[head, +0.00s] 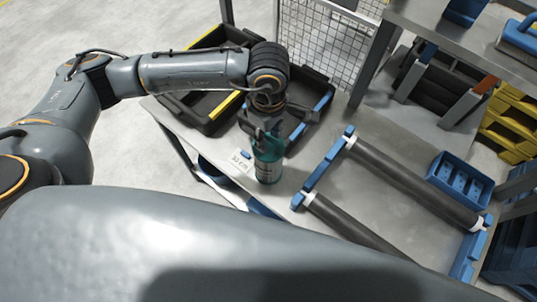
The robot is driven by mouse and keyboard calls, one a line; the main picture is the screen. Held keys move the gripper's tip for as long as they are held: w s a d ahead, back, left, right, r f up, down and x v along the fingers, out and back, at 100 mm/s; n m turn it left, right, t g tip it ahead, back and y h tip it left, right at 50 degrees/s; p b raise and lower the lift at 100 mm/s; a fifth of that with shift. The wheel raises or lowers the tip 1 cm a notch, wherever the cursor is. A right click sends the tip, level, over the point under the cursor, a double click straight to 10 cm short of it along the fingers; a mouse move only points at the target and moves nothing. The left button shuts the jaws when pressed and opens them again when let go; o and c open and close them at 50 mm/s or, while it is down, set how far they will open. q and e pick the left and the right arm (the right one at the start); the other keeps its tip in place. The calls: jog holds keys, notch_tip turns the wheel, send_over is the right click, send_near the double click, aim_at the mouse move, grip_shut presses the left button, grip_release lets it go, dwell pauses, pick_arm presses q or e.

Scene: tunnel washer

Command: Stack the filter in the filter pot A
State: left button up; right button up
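My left gripper (268,132) points down over a teal-green cylinder (268,168) at the near edge of the grey table. The cylinder looks upright, with a pale label and a darker band. The gripper's fingers are at its top, but their grip and the cylinder's contact with the table are unclear. I cannot tell whether this cylinder is the filter or part of filter pot A. No other thing is clearly readable as either one. My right gripper is out of view.
A white printed card (239,162) lies left of the cylinder. Black trays (205,50) stand behind. Two dark rollers (415,185) in blue brackets fill the right side, with a blue bin (460,178) beyond. A wire mesh panel (325,40) and a metal shelf (470,45) rise behind.

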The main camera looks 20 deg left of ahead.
pick_arm(q)
jog(key=shift+f, duration=0.55)
grip_shut()
jog(key=shift+r, duration=0.15)
